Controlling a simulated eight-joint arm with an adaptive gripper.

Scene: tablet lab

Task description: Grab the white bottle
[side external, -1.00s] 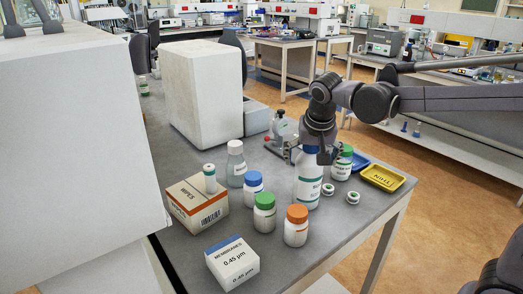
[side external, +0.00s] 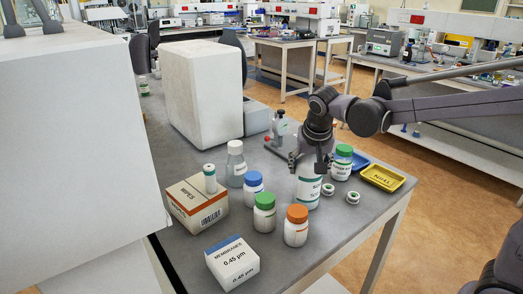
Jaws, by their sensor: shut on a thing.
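A tall white bottle (side external: 307,193) with a green-printed label stands upright on the grey bench in the side external view. My gripper (side external: 311,168) is over its top from above, shut on its upper part. The gripper hides the bottle's cap and neck. The bottle's base appears to be on the bench, with no clear gap below it.
Close by stand a green-capped jar (side external: 342,162), an orange-capped bottle (side external: 296,227), another green-capped bottle (side external: 264,214), a blue-capped bottle (side external: 253,189) and a white-capped bottle (side external: 236,165). A yellow tray (side external: 383,178) lies right; a wipes box (side external: 196,205) lies left.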

